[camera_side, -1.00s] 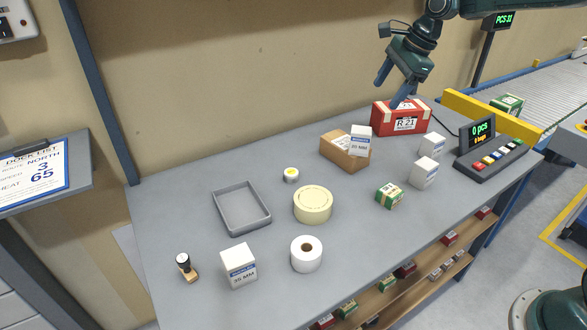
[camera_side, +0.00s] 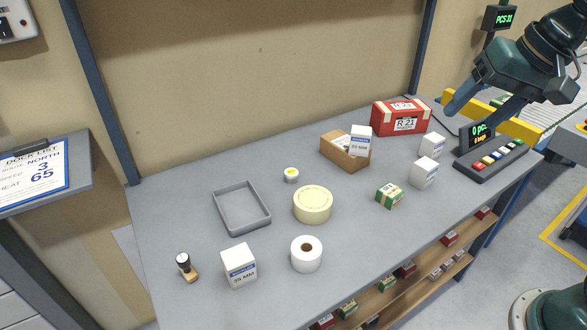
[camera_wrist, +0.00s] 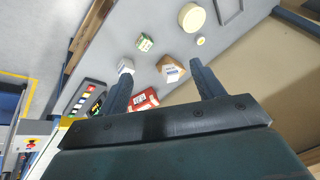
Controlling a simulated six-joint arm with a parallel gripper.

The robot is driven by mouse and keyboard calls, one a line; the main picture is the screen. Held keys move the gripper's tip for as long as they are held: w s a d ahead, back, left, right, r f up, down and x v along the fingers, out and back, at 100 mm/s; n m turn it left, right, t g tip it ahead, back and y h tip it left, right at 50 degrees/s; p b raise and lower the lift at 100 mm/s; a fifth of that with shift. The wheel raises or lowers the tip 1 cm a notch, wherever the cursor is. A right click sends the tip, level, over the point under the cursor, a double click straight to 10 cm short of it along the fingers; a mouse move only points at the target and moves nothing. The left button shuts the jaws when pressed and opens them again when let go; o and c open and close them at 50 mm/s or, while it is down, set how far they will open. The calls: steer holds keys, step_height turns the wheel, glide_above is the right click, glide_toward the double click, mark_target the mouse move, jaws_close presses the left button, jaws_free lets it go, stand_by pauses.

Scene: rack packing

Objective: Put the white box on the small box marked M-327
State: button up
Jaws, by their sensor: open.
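Several white boxes are on the grey bench. One (camera_side: 239,268) stands at the front left, marked 35 MM. Two more, a nearer one (camera_side: 424,173) and a farther one (camera_side: 432,146), stand at the right. Another white box (camera_side: 361,140) appears to rest on the brown box (camera_side: 335,155), at its right end. The brown box's label is partly covered, and I cannot read M-327 on any box. My gripper (camera_side: 468,120) is open and empty, in the air above the bench's right end. The wrist view shows the brown box (camera_wrist: 164,62) beyond its fingers.
A red box (camera_side: 388,118) marked R 21 stands at the back. A keypad with display (camera_side: 490,158) is at the right end, by a yellow-edged conveyor. A green box (camera_side: 390,196), tape rolls (camera_side: 313,205), a grey tray (camera_side: 222,212) and a stamp (camera_side: 187,267) lie on the bench.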

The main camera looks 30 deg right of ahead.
steer(key=s+f+n, duration=0.4)
steer(key=s+n, duration=0.2)
steer(key=s, duration=0.4)
steer(key=shift+s+t+h, duration=0.2)
steer(key=shift+t+h, duration=0.1)
